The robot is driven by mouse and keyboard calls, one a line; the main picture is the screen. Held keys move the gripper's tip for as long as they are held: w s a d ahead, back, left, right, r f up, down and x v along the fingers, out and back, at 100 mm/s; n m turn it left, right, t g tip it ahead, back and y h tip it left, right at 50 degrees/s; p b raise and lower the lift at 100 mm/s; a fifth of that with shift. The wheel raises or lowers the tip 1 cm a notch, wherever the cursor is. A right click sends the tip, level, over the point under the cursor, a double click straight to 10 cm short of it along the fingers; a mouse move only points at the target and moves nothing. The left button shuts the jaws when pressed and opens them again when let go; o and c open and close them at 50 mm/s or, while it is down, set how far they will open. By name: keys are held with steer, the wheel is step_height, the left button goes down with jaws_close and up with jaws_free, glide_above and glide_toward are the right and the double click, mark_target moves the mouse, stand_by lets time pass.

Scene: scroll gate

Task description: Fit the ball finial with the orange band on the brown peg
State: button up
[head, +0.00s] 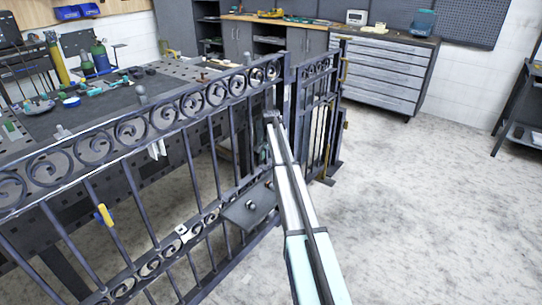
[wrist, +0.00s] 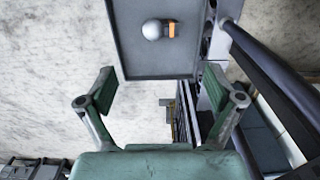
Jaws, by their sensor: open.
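The ball finial with the orange band (wrist: 154,29) lies on a grey tray (wrist: 128,55) in the wrist view. It is a pale grey ball with the orange band on its right side. My gripper (wrist: 159,86) is open and empty, its two fingers wide apart, with the finial beyond them near the top of the picture. In the head view a small dark tray (head: 236,216) sits at the gate, with small round pieces on it; their bands are too small to tell. I cannot make out the brown peg in either view.
A dark scrollwork gate (head: 170,112) crosses the left of the head view, beside my arm. A workbench (head: 180,72) with tools stands behind it. A dark rail (wrist: 270,75) runs close on the right in the wrist view. Floor on the right is clear.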

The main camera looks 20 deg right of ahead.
steer(key=shift+r, duration=1.65)
steer(key=s+a+f+n, duration=0.3)
steer(key=s+a+f, duration=0.3)
steer(key=s+a, duration=0.3)
steer(key=s+a+f+n, duration=0.2)
steer(key=s+a+f, duration=0.5)
steer(key=s, duration=0.3)
steer(key=s+a+f+n, duration=0.2)
steer(key=s+a, duration=0.2)
steer(key=s, duration=0.4)
steer(key=s+a+f+n, duration=0.2)
steer(key=s+a+n, duration=0.1)
steer(key=s, duration=0.6)
steer(key=s+a+f+n, duration=0.2)
steer(key=s+a, duration=0.2)
steer(key=s, duration=0.4)
steer(key=s+f+g+p, duration=0.3)
steer(key=s+f+p, duration=0.1)
steer(key=s, duration=1)
steer(key=s+f+g+p, duration=0.3)
steer(key=s+p, duration=0.3)
steer(key=s, duration=0.8)
steer(key=shift+f+g, duration=0.4)
steer(key=shift+f, duration=0.3)
